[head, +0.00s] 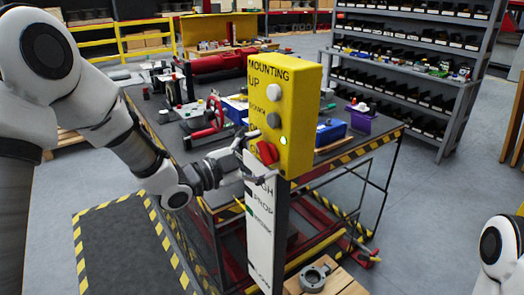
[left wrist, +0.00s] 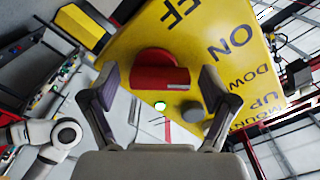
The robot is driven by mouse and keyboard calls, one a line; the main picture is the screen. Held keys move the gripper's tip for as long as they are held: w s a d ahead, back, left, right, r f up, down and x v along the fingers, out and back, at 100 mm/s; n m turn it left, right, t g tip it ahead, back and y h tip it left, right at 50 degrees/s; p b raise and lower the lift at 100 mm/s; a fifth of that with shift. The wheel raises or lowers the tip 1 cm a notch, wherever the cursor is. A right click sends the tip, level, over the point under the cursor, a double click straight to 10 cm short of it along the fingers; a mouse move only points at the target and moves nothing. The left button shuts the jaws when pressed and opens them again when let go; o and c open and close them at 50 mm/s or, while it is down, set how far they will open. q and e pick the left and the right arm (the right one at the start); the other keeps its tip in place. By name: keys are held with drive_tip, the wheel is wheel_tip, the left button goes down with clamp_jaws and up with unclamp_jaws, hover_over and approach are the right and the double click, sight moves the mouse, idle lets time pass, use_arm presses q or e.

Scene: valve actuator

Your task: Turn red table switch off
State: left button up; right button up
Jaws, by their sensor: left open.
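A yellow control box (head: 290,92) stands on a white panel at the table's near corner. The red switch (head: 267,152) is a round knob low on its face; it also shows in the left wrist view (left wrist: 159,70), with a pale mark at its lower right. Lettering "ON" and part of "OFF" are printed beside it. A green light (head: 283,141) is lit near the switch. My left gripper (head: 242,163) is open in front of the box, its fingers apart on either side of the knob in the wrist view (left wrist: 159,88). Contact cannot be told. My right gripper is out of view.
Grey and white buttons (head: 274,105) sit above the switch on the box. The table (head: 180,130) behind carries a red handwheel (head: 207,118) and a blue bin (head: 331,131). Shelves (head: 410,70) stand at the back right.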

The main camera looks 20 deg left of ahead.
use_arm(q)
drive_tip(key=shift+w+d, duration=0.1)
drive_tip(key=c, duration=1.2)
drive_tip(key=shift+o, duration=0.2)
